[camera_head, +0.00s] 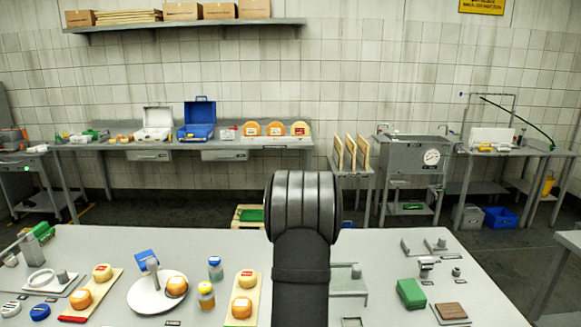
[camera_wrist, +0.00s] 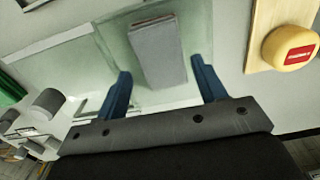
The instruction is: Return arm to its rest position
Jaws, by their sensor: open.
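My gripper (camera_wrist: 161,82) is open in the wrist view, with its two blue fingers spread apart. A grey block (camera_wrist: 158,48) lies beyond and between the fingertips on a pale greenish plate (camera_wrist: 115,40); nothing is held. I cannot tell how far the fingertips are above it. In the head view my dark arm rises up the middle of the picture over the near table (camera_head: 400,260), and my gripper is hidden there.
A yellow cheese wheel (camera_wrist: 292,47) with a red label sits on a wooden board (camera_wrist: 258,30) at the right of the wrist view. In the head view, cheeses on boards, a round white dish (camera_head: 145,298) and jars stand left of my arm; a green block (camera_head: 411,293) lies right.

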